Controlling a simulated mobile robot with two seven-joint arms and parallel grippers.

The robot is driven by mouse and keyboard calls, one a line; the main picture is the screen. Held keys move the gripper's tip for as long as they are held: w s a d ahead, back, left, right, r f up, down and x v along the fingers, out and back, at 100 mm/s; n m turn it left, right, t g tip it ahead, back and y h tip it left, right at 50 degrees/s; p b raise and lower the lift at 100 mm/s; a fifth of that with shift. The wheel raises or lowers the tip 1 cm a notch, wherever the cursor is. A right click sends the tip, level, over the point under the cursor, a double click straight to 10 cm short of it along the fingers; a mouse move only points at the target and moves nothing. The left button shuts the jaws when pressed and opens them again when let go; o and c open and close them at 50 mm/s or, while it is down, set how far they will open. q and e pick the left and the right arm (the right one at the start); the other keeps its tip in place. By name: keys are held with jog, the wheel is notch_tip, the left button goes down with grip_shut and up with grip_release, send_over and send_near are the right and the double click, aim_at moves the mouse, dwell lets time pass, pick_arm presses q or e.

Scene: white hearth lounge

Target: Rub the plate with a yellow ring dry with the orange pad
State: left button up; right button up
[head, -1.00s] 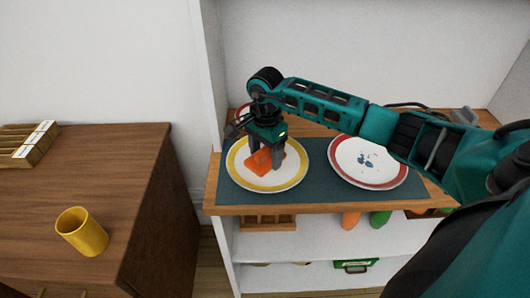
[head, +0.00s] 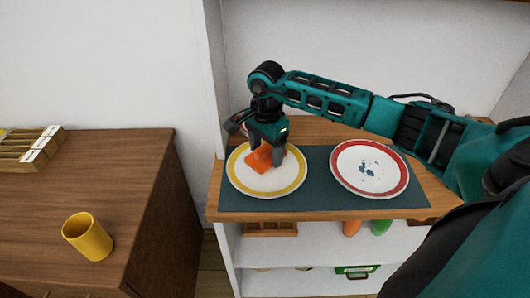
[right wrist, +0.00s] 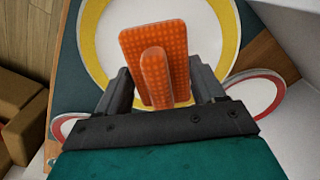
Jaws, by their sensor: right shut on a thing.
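The plate with a yellow ring (head: 285,187) lies on a dark mat on the shelf in the head view. It also fills the upper middle of the right wrist view (right wrist: 97,50). No blue spots show on its visible part. The orange pad (head: 257,159) is over the plate's white middle, and in the right wrist view (right wrist: 158,45) its raised grip sits between the fingers. My right gripper (head: 266,152) is shut on that grip. The pad appears to rest on the plate, though firm contact cannot be told. My left gripper is not in view.
A red-ringed plate (head: 375,187) with blue spots lies on the mat (head: 322,192) to the right. A yellow cup (head: 88,237) and a wooden divided box (head: 30,148) stand on the brown cabinet (head: 120,200) at left.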

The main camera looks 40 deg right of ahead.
notch_tip(320, 180, up, 3)
jog(key=shift+w+f+p, duration=0.1)
jog(key=shift+p, duration=0.6)
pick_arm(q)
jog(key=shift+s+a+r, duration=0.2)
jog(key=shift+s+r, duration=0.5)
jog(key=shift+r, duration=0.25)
pick_arm(e)
jog(key=shift+r, duration=0.95)
